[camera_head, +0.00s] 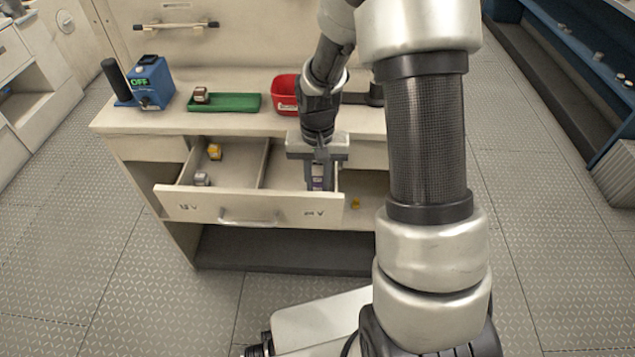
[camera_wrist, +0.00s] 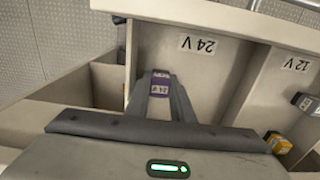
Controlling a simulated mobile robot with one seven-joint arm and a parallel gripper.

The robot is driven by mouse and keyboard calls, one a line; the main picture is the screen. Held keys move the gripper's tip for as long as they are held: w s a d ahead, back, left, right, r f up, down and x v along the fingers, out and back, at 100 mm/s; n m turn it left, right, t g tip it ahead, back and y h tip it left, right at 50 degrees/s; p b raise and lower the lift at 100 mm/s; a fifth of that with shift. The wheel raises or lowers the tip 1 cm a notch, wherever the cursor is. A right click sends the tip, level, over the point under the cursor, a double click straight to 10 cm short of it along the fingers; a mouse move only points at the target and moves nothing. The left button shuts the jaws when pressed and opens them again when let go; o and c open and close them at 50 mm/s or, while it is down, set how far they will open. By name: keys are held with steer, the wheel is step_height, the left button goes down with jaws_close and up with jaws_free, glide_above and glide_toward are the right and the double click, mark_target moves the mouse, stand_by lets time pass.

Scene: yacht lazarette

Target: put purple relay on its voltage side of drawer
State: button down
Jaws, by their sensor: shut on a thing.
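The open drawer (camera_head: 235,208) has a divider between a left side labelled 12 V and a right side labelled 24 V. My gripper (camera_head: 318,180) points down into the 24 V side and is shut on the purple relay (camera_head: 318,184). In the wrist view the purple relay (camera_wrist: 160,82) shows between the fingers, with a label that seems to read 24 V. I cannot tell whether the relay touches the drawer floor.
On the worktop stand a blue tester (camera_head: 152,84) reading OFF, a green tray (camera_head: 226,103) with a brown relay (camera_head: 201,94), and a red bin (camera_head: 286,96). A yellow thing (camera_head: 355,203) lies right of the drawer.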

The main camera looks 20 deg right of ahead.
steer(key=shift+f, duration=0.2)
steer(key=c, duration=1.8)
jaws_free()
steer(key=shift+r, duration=0.1)
